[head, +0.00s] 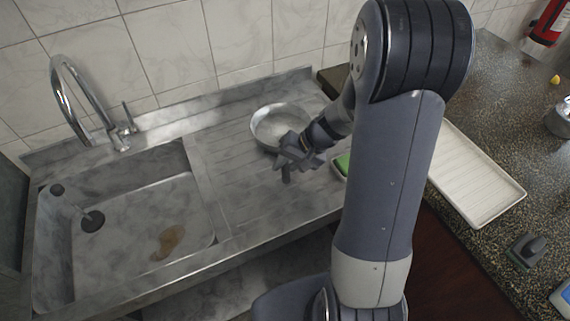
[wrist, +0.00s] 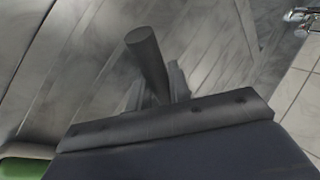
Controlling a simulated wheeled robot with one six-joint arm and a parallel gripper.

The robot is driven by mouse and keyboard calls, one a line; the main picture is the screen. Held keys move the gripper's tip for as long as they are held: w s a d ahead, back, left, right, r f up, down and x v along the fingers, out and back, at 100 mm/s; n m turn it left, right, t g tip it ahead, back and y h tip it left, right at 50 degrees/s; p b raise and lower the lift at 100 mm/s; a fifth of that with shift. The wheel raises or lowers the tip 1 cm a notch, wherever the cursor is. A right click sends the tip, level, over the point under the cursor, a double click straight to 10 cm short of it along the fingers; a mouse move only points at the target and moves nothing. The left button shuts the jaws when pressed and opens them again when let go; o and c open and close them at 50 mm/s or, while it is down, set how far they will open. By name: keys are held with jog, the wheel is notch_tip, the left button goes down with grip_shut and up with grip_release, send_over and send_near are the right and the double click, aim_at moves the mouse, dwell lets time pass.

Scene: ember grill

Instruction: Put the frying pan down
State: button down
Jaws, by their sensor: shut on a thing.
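The frying pan (head: 268,124) is a round, shallow, light metal pan on or just over the ribbed drainboard (head: 235,185), right of the sink. I cannot tell whether its base touches the board. My gripper (head: 287,166) is at the pan's near right side, shut on its dark handle. In the wrist view the dark round handle (wrist: 148,62) sticks out from my gripper (wrist: 168,92), and the pan's bowl is out of that view. The fingertips are partly hidden by the gripper's body.
The sink basin (head: 135,225) with a tap (head: 85,105) and a brown stain lies left. A green thing (head: 342,163) shows beside my arm. A white ribbed tray (head: 480,190) lies on the speckled counter at right. The drainboard left of the pan is clear.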

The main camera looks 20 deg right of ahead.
jog(key=shift+f, duration=0.15)
jog(key=c, duration=1.3)
grip_release()
jog(key=shift+d+r, duration=0.1)
jog(key=shift+r, duration=0.25)
jog(key=v, duration=1.1)
jog(key=shift+d+r+b, duration=0.2)
jog(key=shift+b, duration=0.1)
jog(key=shift+s, duration=0.1)
